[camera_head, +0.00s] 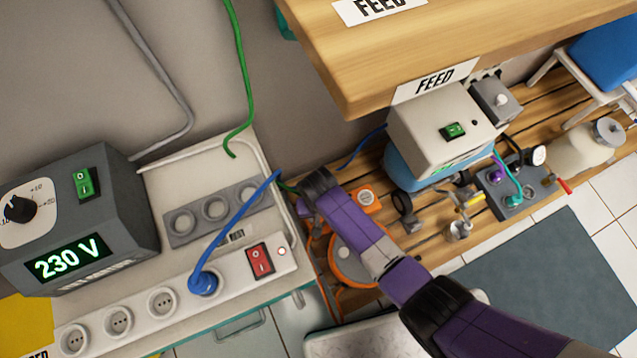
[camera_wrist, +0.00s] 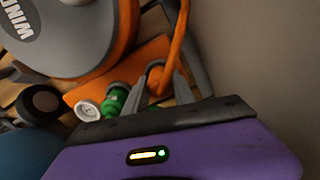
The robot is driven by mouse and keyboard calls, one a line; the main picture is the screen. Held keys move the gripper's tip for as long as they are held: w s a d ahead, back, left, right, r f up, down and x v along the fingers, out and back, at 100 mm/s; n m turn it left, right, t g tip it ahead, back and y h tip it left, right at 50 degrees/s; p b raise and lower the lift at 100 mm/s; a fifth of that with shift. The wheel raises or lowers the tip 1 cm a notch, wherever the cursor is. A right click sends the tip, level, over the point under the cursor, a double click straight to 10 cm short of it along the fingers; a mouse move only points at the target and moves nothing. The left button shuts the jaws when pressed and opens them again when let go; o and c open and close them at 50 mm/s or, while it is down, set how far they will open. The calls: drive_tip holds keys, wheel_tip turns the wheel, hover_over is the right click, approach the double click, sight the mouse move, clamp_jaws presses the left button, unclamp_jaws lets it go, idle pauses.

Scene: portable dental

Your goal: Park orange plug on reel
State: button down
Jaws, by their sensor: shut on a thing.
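The reel (camera_wrist: 75,40) fills the upper left of the wrist view, with a grey disc marked WIND and an orange rim. In the head view the reel (camera_head: 352,262) stands on the slatted wood, partly behind my arm. Its orange base holds a white round socket (camera_wrist: 88,110) and, beside it, a green plug (camera_wrist: 115,101). My gripper (camera_wrist: 164,76) is shut on the orange plug (camera_wrist: 156,77), right of the green one, with its orange cable running up. Whether the orange plug touches the base cannot be told. In the head view the fingertips are hidden behind my wrist.
A white power strip (camera_head: 120,320) with a blue plug (camera_head: 203,281) and a 230 V box (camera_head: 80,215) stand left. A wooden shelf (camera_head: 400,50) overhangs above. A beige box (camera_head: 440,130) stands right of the reel. A plain wall (camera_wrist: 260,60) is close on the right.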

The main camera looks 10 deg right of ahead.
idle(0.4)
drive_tip(key=c, duration=1)
unclamp_jaws()
drive_tip(key=shift+o, duration=0.2)
wheel_tip(320, 180, up, 8)
drive_tip(key=p, duration=0.4)
drive_tip(key=shift+p, duration=0.3)
drive_tip(key=shift+f, duration=0.1)
drive_tip(key=shift+w, duration=0.1)
